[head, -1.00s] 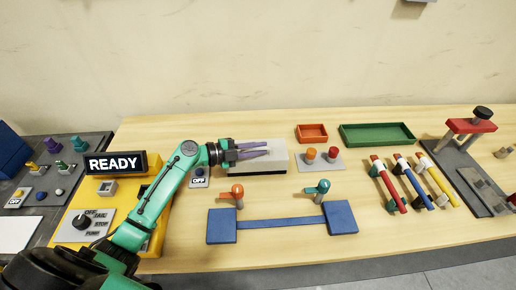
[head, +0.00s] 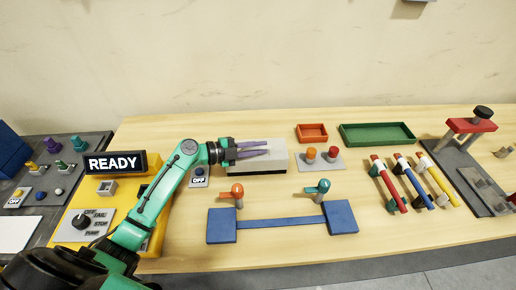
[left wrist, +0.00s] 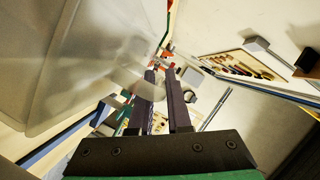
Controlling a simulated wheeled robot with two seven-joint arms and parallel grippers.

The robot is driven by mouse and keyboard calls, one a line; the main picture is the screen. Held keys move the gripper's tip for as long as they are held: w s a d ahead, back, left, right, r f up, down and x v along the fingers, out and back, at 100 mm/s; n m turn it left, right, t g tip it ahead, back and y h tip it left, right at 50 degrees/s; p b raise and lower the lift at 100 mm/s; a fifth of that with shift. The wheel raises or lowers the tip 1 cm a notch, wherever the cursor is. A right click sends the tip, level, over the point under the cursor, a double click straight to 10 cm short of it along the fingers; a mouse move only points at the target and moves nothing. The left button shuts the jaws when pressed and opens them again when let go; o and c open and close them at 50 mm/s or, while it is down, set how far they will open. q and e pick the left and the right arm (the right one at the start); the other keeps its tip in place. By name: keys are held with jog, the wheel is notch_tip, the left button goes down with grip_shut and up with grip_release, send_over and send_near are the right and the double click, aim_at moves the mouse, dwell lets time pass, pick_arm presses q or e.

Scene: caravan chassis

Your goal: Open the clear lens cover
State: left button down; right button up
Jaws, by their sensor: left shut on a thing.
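My left gripper (head: 266,149), with purple fingers, reaches in from the left over a pale grey block (head: 270,164) on the wooden table. In the left wrist view, a large translucent panel, which looks like the clear lens cover (left wrist: 70,65), fills the upper left, close to the camera. The gripper's fingers (left wrist: 163,80) are nearly together there, and a translucent part of the cover reaches up to them. They are shut on it, though the exact contact is hard to make out. The cover cannot be made out clearly in the head view. My right gripper is not in view.
A yellow console with a READY display (head: 114,163) stands left of the block. A small switch box (head: 199,178) is close under my left wrist. A blue fixture with two levers (head: 340,216) lies in front. Red (head: 311,141) and green (head: 378,142) trays are behind, to the right.

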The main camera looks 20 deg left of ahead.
pick_arm(q)
jog(key=shift+w+a+r+n+g+b, duration=0.3)
jog(key=shift+w+n+b, duration=0.25)
jog(key=shift+b, duration=0.4)
jog(key=shift+w+a+r+n+g+b, duration=0.25)
jog(key=shift+w+n+b, duration=0.2)
jog(key=shift+w+b, duration=0.35)
jog(key=shift+w+a+r+n+g+b, duration=0.3)
jog(key=shift+w+n+b, duration=0.2)
jog(key=shift+b, duration=0.55)
jog(key=shift+w+a+r+n+g+b, duration=0.2)
jog(key=shift+w+r+n+g+b, duration=0.1)
jog(key=shift+w+n+b, duration=0.3)
jog(key=shift+w+a+r+n+g+b, duration=0.25)
jog(key=shift+w+n+b, duration=0.15)
jog(key=shift+w+b, duration=0.25)
jog(key=c, duration=1.2)
grip_release()
jog(key=shift+o, duration=0.2)
jog(key=shift+s+a, duration=0.1)
jog(key=b+v, duration=0.4)
jog(key=v, duration=1)
jog(key=shift+a, duration=0.2)
